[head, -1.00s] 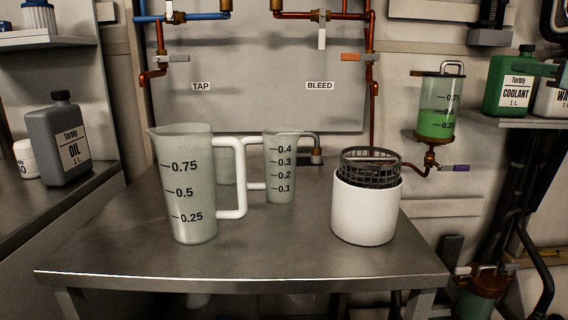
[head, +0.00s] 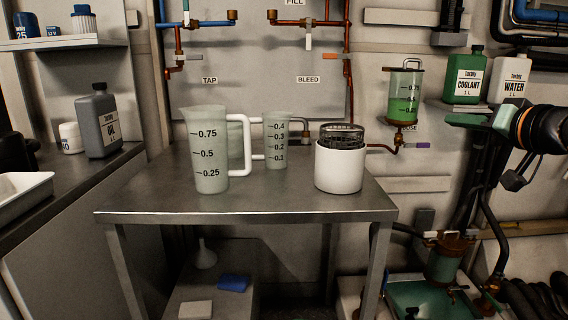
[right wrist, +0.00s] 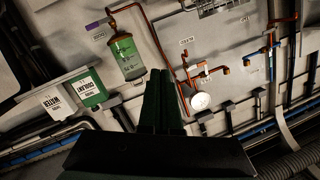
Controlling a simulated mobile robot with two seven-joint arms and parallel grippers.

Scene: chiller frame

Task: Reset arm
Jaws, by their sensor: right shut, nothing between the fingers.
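My left gripper cannot be made out; only a dark shape shows at the left edge of the head view. The large measuring jug (head: 209,150), the smaller jug (head: 276,140) and the white pot (head: 340,168) with a dark mesh basket (head: 341,136) stand on the metal table (head: 270,200).
The coolant bottle (head: 464,75) and water bottle (head: 511,80) stand on the right shelf, beside the green-filled sight cylinder (head: 404,97). Pipes and hoses run below. An oil bottle (head: 98,122) and a white tray (head: 22,192) are on the left counter.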

